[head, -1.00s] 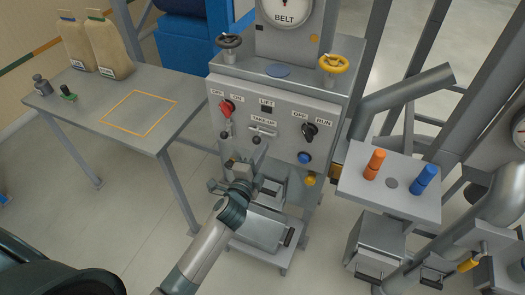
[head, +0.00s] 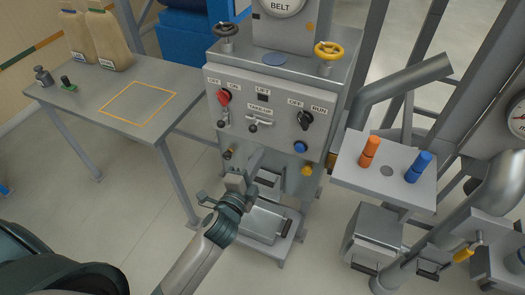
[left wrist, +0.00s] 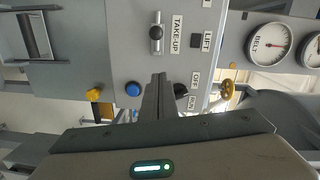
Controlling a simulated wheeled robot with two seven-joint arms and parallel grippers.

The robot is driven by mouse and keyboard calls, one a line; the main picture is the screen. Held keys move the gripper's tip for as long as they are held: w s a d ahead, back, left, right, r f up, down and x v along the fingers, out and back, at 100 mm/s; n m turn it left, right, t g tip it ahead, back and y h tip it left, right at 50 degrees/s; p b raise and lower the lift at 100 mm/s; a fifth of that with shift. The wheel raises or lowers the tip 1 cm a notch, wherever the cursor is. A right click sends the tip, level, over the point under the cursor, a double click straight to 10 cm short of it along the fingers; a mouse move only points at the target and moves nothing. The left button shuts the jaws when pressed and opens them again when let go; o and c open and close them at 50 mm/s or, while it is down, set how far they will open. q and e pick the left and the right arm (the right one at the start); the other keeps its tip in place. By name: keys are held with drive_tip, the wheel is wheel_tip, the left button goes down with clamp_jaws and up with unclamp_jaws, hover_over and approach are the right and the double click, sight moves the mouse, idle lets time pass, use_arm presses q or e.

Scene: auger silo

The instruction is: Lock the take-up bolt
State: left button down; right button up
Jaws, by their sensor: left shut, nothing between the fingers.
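The take-up bolt (head: 260,122) is a small bright bar with a dark knob (head: 252,128), under the TAKE-UP label on the grey panel. In the head view the knob hangs at the bar's left part. The left wrist view, turned sideways, also shows the bolt (left wrist: 156,42) and its black knob (left wrist: 156,31). My left gripper (head: 252,158) is in front of the panel, below the bolt and apart from it. Its fingers (left wrist: 158,80) are shut with nothing between them. Whether the bolt is locked cannot be told. My right gripper is not in view.
A red switch (head: 223,97) sits left of the bolt, a black OFF/RUN switch (head: 305,120) and blue button (head: 300,147) right of it. A yellow knob (head: 307,170) is below. Handwheels (head: 328,50) stand above. The side table (head: 100,115) is left.

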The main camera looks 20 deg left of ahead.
use_arm(q)
drive_tip(key=s, duration=0.2)
drive_tip(key=shift+s+r, duration=0.1)
drive_tip(key=shift+s, duration=0.2)
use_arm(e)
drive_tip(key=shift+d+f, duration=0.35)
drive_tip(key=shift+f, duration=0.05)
use_arm(q)
drive_tip(key=shift+a, duration=0.1)
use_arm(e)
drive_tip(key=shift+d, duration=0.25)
